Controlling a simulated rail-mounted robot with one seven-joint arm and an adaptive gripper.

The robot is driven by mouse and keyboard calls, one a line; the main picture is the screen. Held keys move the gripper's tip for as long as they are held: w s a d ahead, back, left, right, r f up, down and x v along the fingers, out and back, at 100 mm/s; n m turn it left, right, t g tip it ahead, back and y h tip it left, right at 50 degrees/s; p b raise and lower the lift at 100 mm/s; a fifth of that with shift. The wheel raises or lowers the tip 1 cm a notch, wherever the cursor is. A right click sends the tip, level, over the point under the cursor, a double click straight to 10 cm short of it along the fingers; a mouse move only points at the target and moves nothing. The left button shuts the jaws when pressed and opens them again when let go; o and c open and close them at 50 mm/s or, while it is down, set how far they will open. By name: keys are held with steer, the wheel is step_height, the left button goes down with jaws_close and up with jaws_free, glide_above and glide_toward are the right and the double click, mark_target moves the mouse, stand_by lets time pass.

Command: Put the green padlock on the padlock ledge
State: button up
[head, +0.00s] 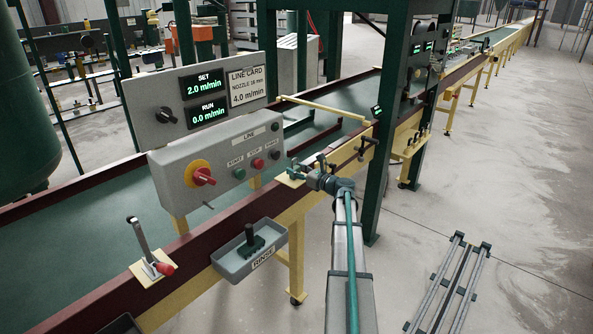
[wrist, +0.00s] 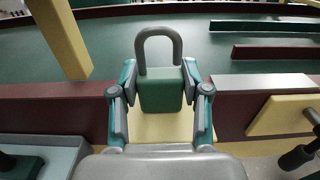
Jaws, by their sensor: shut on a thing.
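The green padlock (wrist: 162,95) with its grey shackle (wrist: 158,45) stands upright between the two fingers of my gripper (wrist: 161,92) in the wrist view. The fingers are shut on its body from both sides. A pale yellow plate, which looks like the padlock ledge (wrist: 160,128), lies just below the padlock at the maroon conveyor rail. I cannot tell whether the padlock touches it. In the head view my gripper (head: 301,173) is over this plate (head: 287,181), by the rail below the control box. The padlock is hard to make out there.
The control box (head: 215,165) stands close to the left of my gripper. A grey rinse tray (head: 230,265) holding a dark green part hangs on the rail's front. A red-handled lever (head: 150,255) is further left. Black clamps on a yellow plate (wrist: 265,116) are close on the right.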

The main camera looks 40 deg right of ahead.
steer(key=shift+f, duration=0.2)
steer(key=o, duration=1.2)
steer(key=shift+r, duration=0.1)
steer(key=shift+r, duration=0.1)
steer(key=b+v, duration=0.2)
steer(key=v, duration=1)
steer(key=shift+b, duration=0.4)
